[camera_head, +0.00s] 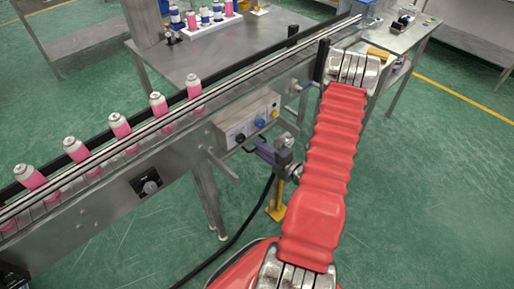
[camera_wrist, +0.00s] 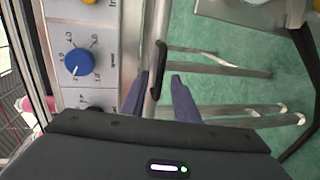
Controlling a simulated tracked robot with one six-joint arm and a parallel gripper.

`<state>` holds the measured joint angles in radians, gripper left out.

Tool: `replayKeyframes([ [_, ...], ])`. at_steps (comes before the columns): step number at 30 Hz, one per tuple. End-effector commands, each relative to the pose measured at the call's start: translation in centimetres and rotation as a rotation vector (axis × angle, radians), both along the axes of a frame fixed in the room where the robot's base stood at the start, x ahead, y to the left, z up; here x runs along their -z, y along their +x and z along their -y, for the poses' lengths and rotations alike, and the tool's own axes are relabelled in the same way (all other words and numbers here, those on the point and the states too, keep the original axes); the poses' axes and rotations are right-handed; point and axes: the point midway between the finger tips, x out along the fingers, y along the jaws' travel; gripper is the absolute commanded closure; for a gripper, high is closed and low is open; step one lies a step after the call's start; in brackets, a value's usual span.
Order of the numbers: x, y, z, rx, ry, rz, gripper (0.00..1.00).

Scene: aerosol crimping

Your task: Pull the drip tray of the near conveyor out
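The near conveyor (camera_head: 130,185) runs diagonally across the head view, with pink and white cans on its belt. The fingers are apart. My arm and wrist hide part of the conveyor's right section.
The control box (camera_head: 246,122) has a blue knob (camera_wrist: 78,62) close by my gripper. A black cable (camera_head: 250,215) hangs there. A steel table (camera_head: 200,60) stands behind. Green floor is open at lower right.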

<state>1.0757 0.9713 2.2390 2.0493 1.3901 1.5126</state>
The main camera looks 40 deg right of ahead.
Motion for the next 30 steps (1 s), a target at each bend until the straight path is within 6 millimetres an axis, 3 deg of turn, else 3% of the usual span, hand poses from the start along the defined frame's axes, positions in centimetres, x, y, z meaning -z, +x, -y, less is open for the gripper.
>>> replayKeyframes([
  [7,0.4,2.1,0.0,0.000,-0.002,0.000,0.72],
  [17,0.5,2.3,0.0,0.001,-0.001,0.000,0.72],
  [30,0.5,2.3,0.0,0.001,0.000,-0.001,1.00],
])
